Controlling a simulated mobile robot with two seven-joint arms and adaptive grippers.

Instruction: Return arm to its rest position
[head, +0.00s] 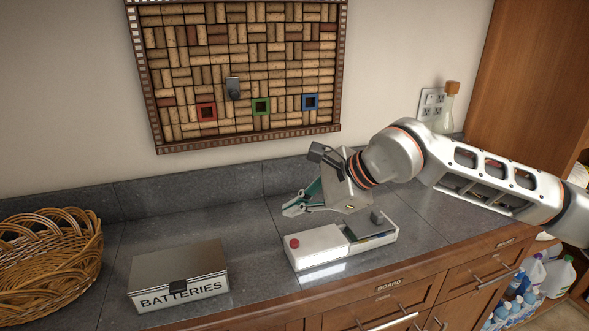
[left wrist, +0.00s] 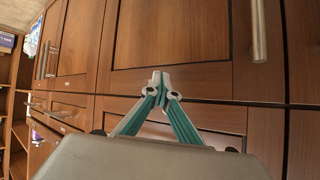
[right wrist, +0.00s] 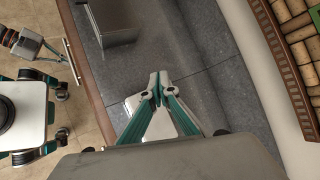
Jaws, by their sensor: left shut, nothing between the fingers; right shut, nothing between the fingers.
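My right arm reaches in from the right in the head view, and its right gripper (head: 290,208) hangs over the grey counter, behind the white box with a red button (head: 318,248). The right gripper (right wrist: 158,80) is shut and empty in the right wrist view. The white box (right wrist: 133,103) shows partly behind its fingers there. My left gripper (left wrist: 160,80) is shut and empty in the left wrist view, in front of wooden cabinet doors. The left gripper is out of the head view.
A metal batteries box (head: 178,268) and a wicker basket (head: 48,262) stand on the counter (head: 135,225) to the left. A cork board (head: 240,75) hangs on the wall. A corked bottle (head: 446,110) stands at the back right. Wooden drawers (head: 395,303) run below the counter edge.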

